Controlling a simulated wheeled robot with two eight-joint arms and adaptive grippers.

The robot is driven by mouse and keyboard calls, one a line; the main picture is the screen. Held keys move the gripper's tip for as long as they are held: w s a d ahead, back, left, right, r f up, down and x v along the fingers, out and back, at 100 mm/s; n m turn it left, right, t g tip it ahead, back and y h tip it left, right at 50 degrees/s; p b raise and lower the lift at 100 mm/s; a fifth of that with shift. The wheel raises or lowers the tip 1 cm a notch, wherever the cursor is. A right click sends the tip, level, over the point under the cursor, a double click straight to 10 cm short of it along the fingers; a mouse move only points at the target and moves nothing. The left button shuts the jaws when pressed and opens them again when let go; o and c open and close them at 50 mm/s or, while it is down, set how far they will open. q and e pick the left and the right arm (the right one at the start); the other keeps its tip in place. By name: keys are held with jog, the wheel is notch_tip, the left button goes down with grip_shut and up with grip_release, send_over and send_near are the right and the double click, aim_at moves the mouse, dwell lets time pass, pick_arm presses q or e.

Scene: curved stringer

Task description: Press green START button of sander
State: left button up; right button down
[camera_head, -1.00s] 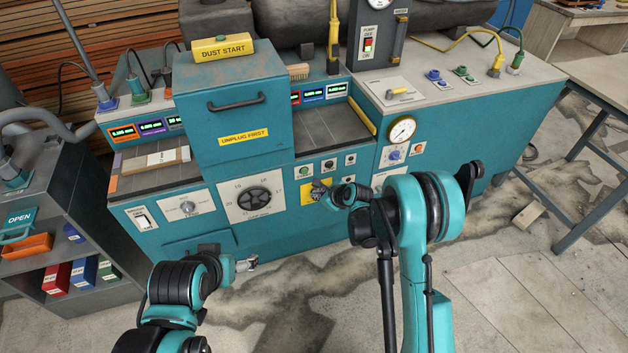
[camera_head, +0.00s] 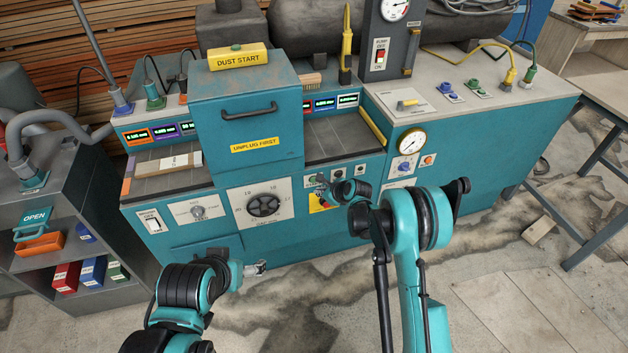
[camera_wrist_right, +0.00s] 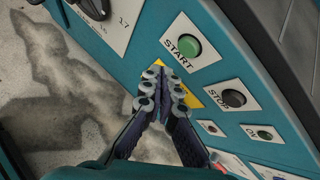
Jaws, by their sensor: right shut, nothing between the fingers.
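The green START button (camera_wrist_right: 187,46) sits on a white plate on the teal sander front in the right wrist view. In the head view the small START plate (camera_head: 311,181) is partly covered by my right gripper (camera_head: 321,187). In the right wrist view my right gripper (camera_wrist_right: 163,84) is shut and empty. Its fingertips show just below and left of the START button; whether they touch the panel cannot be told. The black STOP button (camera_wrist_right: 233,98) is to the right of the fingers.
A yellow label (camera_head: 318,203) lies below the buttons, and a dial plate (camera_head: 263,204) is to their left. Another small button (camera_wrist_right: 265,134) is beyond STOP. The gauge (camera_head: 411,141) is to the right. Stained floor in front is open; a grey shelf (camera_head: 110,298) stands left.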

jog(key=shift+w+a, duration=0.2)
jog(key=shift+w, duration=0.4)
jog(key=shift+w+a, duration=0.2)
jog(key=shift+w, duration=0.35)
jog(key=shift+w, duration=0.15)
dwell(0.5)
jog(key=shift+w+a+b, duration=0.15)
jog(key=shift+w+b, duration=0.1)
jog(key=shift+b, duration=0.05)
